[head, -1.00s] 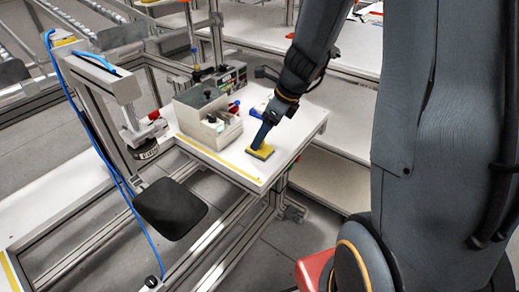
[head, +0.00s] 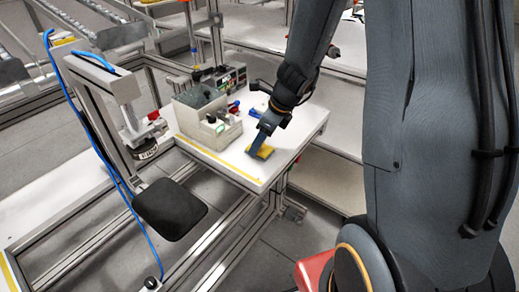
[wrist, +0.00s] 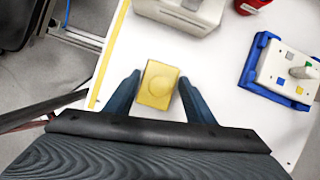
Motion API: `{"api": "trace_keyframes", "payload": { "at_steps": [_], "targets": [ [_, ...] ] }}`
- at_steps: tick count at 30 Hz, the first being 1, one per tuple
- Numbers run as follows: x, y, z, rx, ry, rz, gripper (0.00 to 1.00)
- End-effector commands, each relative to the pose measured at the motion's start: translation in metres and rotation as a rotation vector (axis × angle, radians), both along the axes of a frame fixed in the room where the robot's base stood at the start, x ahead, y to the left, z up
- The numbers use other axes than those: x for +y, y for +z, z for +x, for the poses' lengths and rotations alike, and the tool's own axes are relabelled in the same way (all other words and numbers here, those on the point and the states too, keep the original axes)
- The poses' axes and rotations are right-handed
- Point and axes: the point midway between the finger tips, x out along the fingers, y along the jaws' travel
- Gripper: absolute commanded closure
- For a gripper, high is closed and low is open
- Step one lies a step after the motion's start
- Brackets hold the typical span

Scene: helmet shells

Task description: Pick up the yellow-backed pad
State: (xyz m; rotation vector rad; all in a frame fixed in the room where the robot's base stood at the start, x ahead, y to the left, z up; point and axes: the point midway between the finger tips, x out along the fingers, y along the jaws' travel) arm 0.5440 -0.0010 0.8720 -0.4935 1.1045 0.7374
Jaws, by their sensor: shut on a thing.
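The yellow-backed pad (head: 262,153) is at the front part of the white table, near its yellow-striped edge. In the wrist view the pad (wrist: 159,85) shows its yellow face with a faint round mark. My gripper (head: 257,147) points down at it. In the wrist view the two dark blue fingers of my gripper (wrist: 160,82) stand at the pad's left and right sides, shut on it. The pad's underside is hidden, and I cannot tell whether it touches the table.
A grey-white box (head: 208,122) stands left of my gripper. A blue-framed white plate (wrist: 285,75) with coloured squares lies to the right in the wrist view, and a red object (wrist: 252,5) is at the top. A press-like frame (head: 125,105) stands left of the table (head: 290,145).

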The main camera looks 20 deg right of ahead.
Motion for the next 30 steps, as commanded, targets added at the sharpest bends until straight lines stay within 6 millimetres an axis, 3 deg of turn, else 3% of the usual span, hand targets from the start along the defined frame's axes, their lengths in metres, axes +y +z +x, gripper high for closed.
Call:
{"api": "trace_keyframes", "payload": {
  "at_steps": [7,8,9,21,30],
  "targets": [
    [0.000,0.002,0.000,0.000,0.001,0.000,0.73],
    [0.000,0.005,0.000,0.000,0.001,0.001,0.77],
    [0.000,0.009,0.000,-0.001,0.001,0.000,0.82],
    [0.000,0.081,0.000,-0.003,0.001,0.000,0.82],
    [0.000,0.100,0.000,0.001,-0.001,0.001,0.82]
  ]
}}
